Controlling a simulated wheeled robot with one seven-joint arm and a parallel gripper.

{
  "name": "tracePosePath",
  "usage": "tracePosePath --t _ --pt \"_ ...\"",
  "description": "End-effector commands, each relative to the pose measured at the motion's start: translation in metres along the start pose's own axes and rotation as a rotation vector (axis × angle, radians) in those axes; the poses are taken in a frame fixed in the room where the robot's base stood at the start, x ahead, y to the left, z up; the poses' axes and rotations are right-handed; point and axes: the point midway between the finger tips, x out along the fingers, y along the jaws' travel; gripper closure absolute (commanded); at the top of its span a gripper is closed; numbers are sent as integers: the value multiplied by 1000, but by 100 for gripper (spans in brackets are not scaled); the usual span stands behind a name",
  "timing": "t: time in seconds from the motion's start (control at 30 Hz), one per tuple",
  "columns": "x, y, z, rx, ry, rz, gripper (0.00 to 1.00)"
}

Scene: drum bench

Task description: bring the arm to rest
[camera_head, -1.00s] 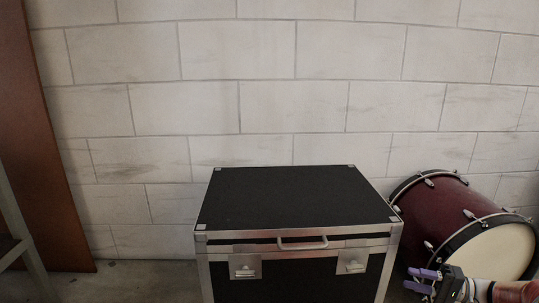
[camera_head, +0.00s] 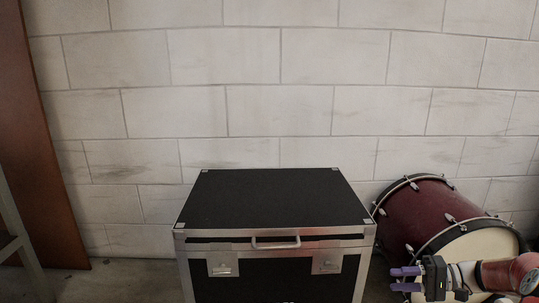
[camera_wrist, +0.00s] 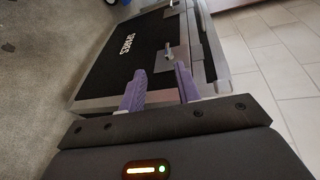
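My gripper (camera_head: 393,279) is low at the right in the head view, in front of the drum and just right of the case. Its two purple fingers are apart with nothing between them. In the wrist view the open gripper (camera_wrist: 160,70) points toward the front of the black case, and the gap between the fingers is empty. My arm reaches in from the right edge of the head view.
A black case (camera_head: 275,204) with metal edges stands in the middle, lid down, its top bare. A dark red drum (camera_head: 432,205) lies on its side at the right. A brown panel (camera_head: 38,170) leans at the left before a pale block wall (camera_head: 280,105).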

Motion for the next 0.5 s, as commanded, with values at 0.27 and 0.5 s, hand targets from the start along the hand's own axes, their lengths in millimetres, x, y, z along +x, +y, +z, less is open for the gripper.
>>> tracePosePath --t 0.27,0.5 --pt "56 -54 39 23 -98 314 67" --pt "101 -110 112 -23 -119 728 67"
